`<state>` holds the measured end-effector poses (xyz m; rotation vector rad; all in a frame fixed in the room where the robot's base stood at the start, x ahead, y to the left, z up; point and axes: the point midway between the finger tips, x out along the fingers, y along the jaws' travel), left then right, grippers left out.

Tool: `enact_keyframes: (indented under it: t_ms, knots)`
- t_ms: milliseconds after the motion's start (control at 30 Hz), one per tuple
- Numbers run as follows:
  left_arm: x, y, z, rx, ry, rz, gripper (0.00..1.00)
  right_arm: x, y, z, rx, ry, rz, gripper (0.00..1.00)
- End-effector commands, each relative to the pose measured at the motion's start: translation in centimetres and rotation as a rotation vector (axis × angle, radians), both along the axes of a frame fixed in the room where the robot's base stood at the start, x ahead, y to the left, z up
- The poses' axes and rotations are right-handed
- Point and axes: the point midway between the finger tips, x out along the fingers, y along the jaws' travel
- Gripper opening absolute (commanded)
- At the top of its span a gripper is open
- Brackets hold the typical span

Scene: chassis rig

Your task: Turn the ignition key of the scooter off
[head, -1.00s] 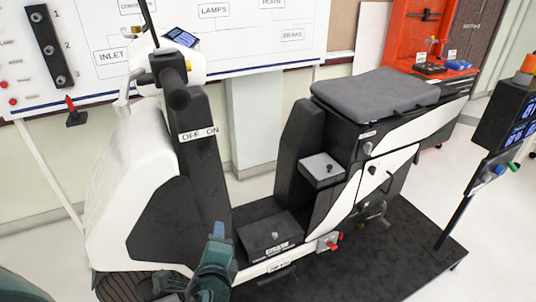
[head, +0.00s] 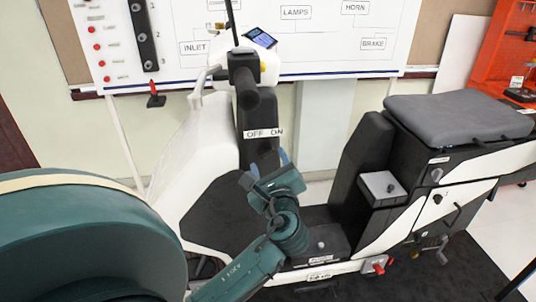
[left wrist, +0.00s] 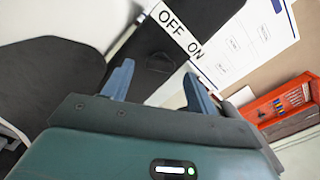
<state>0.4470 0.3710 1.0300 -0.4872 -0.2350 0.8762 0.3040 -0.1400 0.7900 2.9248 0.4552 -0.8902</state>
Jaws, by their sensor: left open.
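The scooter (head: 200,190) stands side-on with its white and black front to the left. A white OFF ON label (head: 264,133) is on the black panel below the handlebar, with OFF on the left. It also shows in the left wrist view (left wrist: 180,30). My left gripper (head: 268,163) is open and empty, just below the label. In the left wrist view its blue fingers (left wrist: 158,78) point at the black panel, apart from each other. A small dark shape lies between them on the panel. I cannot tell whether it is the ignition key, or how it is turned.
The handlebar grip (head: 250,92) juts out above the label. The grey seat (head: 458,118) and a box with a small knob (head: 384,188) are to the right. A whiteboard (head: 330,45) hangs behind. A red tool cabinet (head: 492,80) stands at the far right.

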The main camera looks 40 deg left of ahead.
Motion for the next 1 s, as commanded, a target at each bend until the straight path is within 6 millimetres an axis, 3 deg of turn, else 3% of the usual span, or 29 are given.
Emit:
enact_keyframes:
  t_ms: [200,567,1000]
  knots:
    - [1.6,2.0,0.0,0.001,0.000,-0.001,0.58,0.1,-0.1,0.2,0.001,0.002,-0.008,0.36]
    - [1.9,2.4,0.0,-0.001,-0.001,-0.001,0.58,0.1,-0.2,0.0,-0.002,0.007,-0.011,0.36]
    - [1.9,2.4,0.0,-0.001,0.001,0.000,0.23,0.2,-0.2,0.2,-0.001,0.003,-0.011,0.36]
